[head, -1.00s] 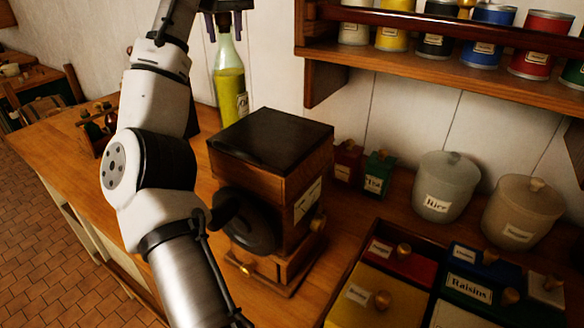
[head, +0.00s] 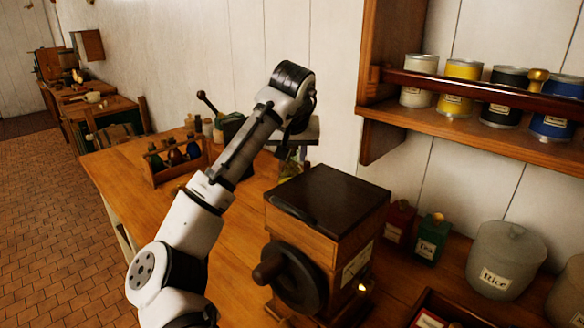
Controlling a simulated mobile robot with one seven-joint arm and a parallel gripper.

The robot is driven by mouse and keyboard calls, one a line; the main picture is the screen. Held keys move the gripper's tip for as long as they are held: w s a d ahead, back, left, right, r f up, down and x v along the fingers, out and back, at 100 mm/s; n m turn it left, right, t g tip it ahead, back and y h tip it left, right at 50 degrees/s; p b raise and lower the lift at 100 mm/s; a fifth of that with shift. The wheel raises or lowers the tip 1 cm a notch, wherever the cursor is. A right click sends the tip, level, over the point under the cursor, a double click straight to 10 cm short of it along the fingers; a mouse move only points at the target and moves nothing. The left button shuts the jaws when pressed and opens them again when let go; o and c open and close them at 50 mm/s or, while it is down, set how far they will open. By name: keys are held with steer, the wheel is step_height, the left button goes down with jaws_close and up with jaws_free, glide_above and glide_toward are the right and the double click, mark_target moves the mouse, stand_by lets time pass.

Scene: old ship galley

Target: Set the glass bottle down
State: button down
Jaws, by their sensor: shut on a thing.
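My gripper (head: 293,150) is beyond the dark-topped wooden grinder, mostly hidden behind my own wrist. It points down and is shut on the glass bottle (head: 290,171). Only a small greenish part of the bottle shows, low between my arm and the grinder's back corner. Its base is hidden, so I cannot tell whether it touches the wooden counter (head: 240,215).
The grinder (head: 325,235), with its crank wheel, stands close in front of the bottle. A wooden rack (head: 178,170) of small bottles stands to the left. A shelf (head: 480,130) of tins overhangs the right. Red and green boxes and a Rice jar (head: 500,265) stand at right.

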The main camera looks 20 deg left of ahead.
mark_target(292, 164)
steer(key=shift+f+p, duration=0.4)
steer(key=shift+f, duration=1.85)
steer(key=c, duration=0.9)
jaws_free()
steer(key=shift+c, duration=0.2)
